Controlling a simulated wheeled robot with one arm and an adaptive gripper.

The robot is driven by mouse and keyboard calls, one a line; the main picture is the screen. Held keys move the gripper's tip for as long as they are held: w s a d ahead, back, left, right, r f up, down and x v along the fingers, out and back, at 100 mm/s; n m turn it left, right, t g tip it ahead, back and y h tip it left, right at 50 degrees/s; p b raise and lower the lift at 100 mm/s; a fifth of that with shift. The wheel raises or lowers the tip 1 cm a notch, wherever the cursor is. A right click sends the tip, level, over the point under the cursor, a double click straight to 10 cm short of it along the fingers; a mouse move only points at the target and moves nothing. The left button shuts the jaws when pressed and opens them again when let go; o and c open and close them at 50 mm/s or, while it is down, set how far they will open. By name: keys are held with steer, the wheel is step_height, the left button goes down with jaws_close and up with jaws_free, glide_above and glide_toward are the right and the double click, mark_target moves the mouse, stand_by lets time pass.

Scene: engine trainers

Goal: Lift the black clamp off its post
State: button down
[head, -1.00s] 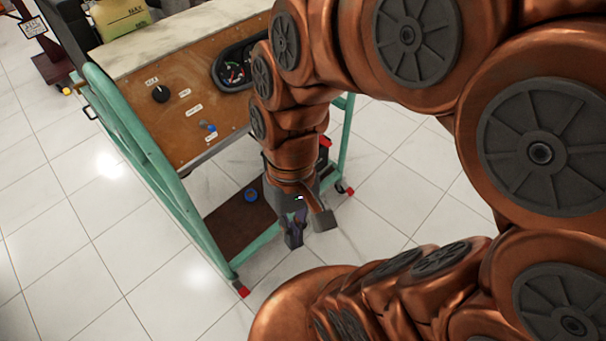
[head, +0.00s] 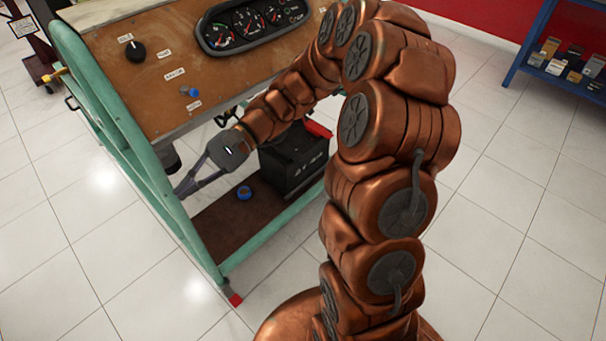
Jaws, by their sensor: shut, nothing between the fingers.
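The black battery (head: 283,172) stands on the brown lower shelf of the engine trainer, with a red piece (head: 318,130) at its top right. I cannot make out the black clamp or its post; my arm covers part of the battery's top. My gripper (head: 182,190) is left of the battery, apart from it, near the trainer's green left frame. Its fingers point down and left, and it is shut and empty.
The green frame (head: 135,160) runs close by the fingers. The brown panel (head: 150,85) with gauges overhangs the shelf (head: 225,232). A blue ring-shaped item (head: 244,193) lies on the shelf. Open tiled floor is at the right, with a blue rack (head: 530,45) beyond.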

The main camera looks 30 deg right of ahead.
steer(key=w+d+f+m+t+y+b, duration=0.1)
steer(key=w+d+f+m+t+b, duration=0.6)
steer(key=w+d+f, duration=0.4)
steer(key=w+d+f+m+t+y+b, duration=0.2)
steer(key=w+d+f+m+t+b, duration=0.3)
steer(key=w+d+f+m+t, duration=0.5)
steer(key=s+d+f+m+t+h+b, duration=0.2)
steer(key=d+f+h, duration=0.4)
steer(key=d+f, duration=0.6)
steer(key=s+d+f+m+t+h+b, duration=0.3)
steer(key=d+f+m+h+b, duration=0.3)
steer(key=d+f, duration=0.5)
step_height(320, 180, down, 6)
steer(key=shift+d+f+t+h, duration=0.2)
steer(key=shift+d+t+h, duration=0.15)
steer(key=shift+t+h, duration=0.5)
steer(key=b, duration=0.4)
glide_toward(289, 153)
steer(key=w+f, duration=0.2)
steer(key=f, duration=0.1)
steer(key=w+f, duration=0.1)
steer(key=f, duration=0.1)
steer(key=shift+d+f, duration=0.25)
steer(key=shift+d, duration=0.05)
steer(key=shift+w+r+b, duration=0.15)
steer(key=shift+r+b, duration=0.75)
steer(key=shift+r, duration=1.3)
